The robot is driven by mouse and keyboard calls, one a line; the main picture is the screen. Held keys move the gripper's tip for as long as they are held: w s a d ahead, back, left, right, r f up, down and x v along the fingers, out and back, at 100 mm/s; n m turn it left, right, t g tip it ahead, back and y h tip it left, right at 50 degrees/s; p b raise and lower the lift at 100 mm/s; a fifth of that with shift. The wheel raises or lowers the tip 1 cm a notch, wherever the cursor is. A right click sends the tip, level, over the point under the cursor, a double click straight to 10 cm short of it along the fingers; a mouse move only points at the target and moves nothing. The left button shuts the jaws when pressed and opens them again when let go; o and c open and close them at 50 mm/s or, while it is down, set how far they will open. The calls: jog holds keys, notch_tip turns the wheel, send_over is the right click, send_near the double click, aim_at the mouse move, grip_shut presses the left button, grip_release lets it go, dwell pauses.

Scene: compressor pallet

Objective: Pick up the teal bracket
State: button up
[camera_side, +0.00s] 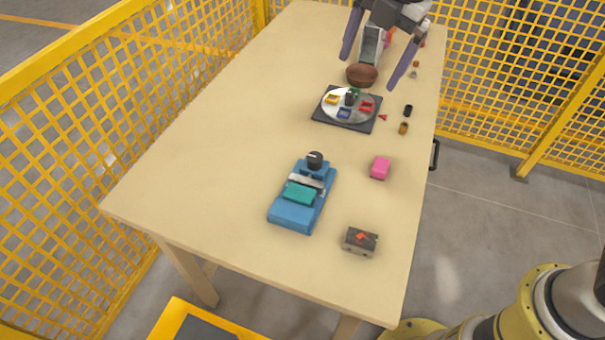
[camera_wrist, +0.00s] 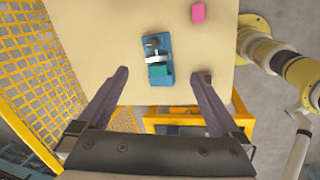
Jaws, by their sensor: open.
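The teal bracket (camera_side: 299,194) is a small flat block lying on the front part of a blue fixture (camera_side: 291,215) on the table. In the wrist view the teal bracket (camera_wrist: 158,70) shows at the lower part of the blue fixture (camera_wrist: 154,49), between and beyond my fingers. A black knob (camera_side: 315,159) and a pale bar sit at the fixture's far end. My gripper (camera_side: 371,64) is open and empty, high over the far end of the table in the side view. Its two purple-grey fingers are spread wide, well apart from the bracket. It also shows in the wrist view (camera_wrist: 161,88).
A pink block (camera_side: 380,167) and a dark box with an orange top (camera_side: 360,241) stand right of the fixture. A dark board (camera_side: 332,122) with a round plate of small parts and a brown bowl (camera_side: 362,76) lie farther back. Yellow fencing (camera_side: 75,95) borders the table. The table's left half is clear.

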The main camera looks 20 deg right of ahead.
jog(key=w+a+f+n+g, duration=0.1)
jog(key=w+a+f+n, duration=0.1)
jog(key=a+f, duration=0.5)
jog(key=n+g+h, duration=0.1)
send_over(298, 196)
notch_tip(298, 196, down, 16)
jog(key=shift+w+f, duration=0.1)
jog(key=shift+w, duration=0.05)
jog(key=shift+s+f, duration=0.2)
jog(key=shift+f, duration=2.5)
jog(key=shift+r, duration=0.1)
jog(key=c, duration=1.3)
jog(key=shift+c, duration=0.2)
